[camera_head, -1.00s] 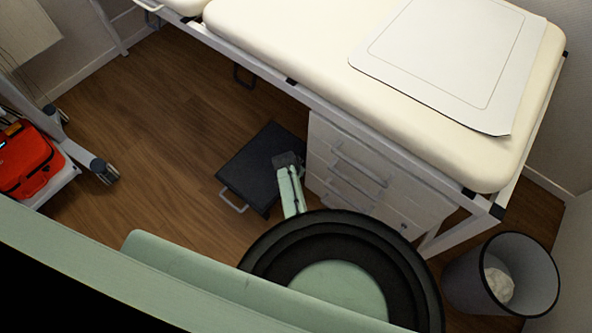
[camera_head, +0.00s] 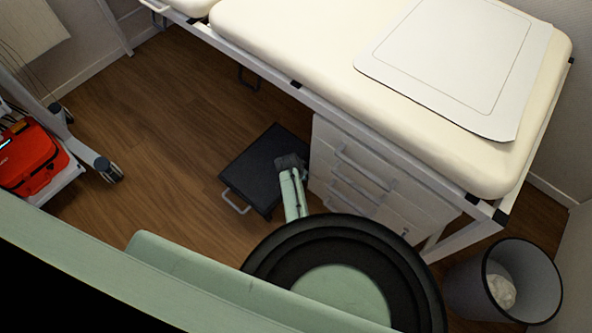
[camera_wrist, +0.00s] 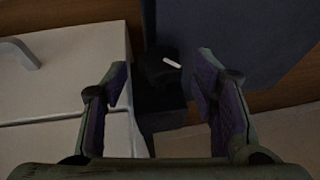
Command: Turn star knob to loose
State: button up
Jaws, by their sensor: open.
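In the wrist view my gripper (camera_wrist: 163,76) is open, with its two purple-padded fingers apart and nothing held between them. Beyond the fingers is a dark block (camera_wrist: 150,92) with a short white mark on it. I cannot tell whether this is the star knob; no clear star shape shows in either view. A large dark grey-blue panel (camera_wrist: 240,40) fills the upper right behind the right finger. In the head view my green arm reaches to the right edge of a black step stool (camera_head: 256,165); the finger area is too small to make out there.
White drawers (camera_head: 345,165) stand right of the stool and show at left in the wrist view (camera_wrist: 65,75). The cream couch (camera_head: 400,90) is above them. A waste bin (camera_head: 530,280) stands at lower right, a red case (camera_head: 30,165) at left.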

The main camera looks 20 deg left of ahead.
jog(key=v, duration=1.1)
